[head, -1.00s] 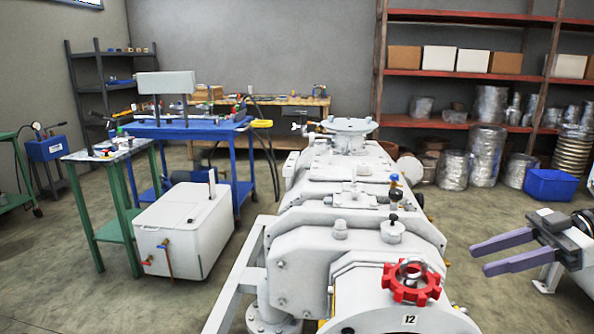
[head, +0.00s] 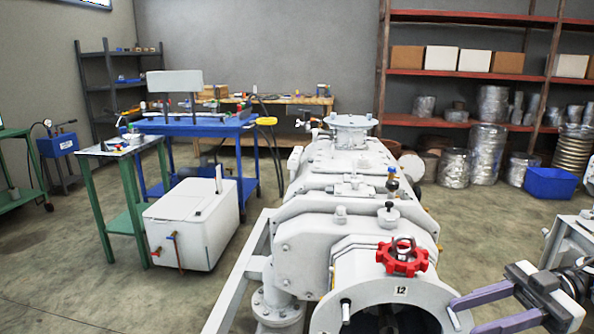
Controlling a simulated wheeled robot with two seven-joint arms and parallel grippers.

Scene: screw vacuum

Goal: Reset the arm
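My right gripper (head: 464,315) is at the lower right, its two purple fingers spread apart with nothing visible between them. The fingers point left, and their tips overlap the right rim of the round front opening of the white vacuum machine (head: 310,245) in the picture. I cannot tell whether they touch it. A red handwheel (head: 402,256) sits on top of the machine's front, above a plate marked 12 (head: 400,290). My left gripper is not in view.
A white box unit (head: 185,235) stands on the floor left of the machine. A green table (head: 120,150) and a blue cart (head: 185,127) are behind it. Red shelving (head: 470,78) holds boxes along the back right. A blue bin (head: 550,183) is on the right.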

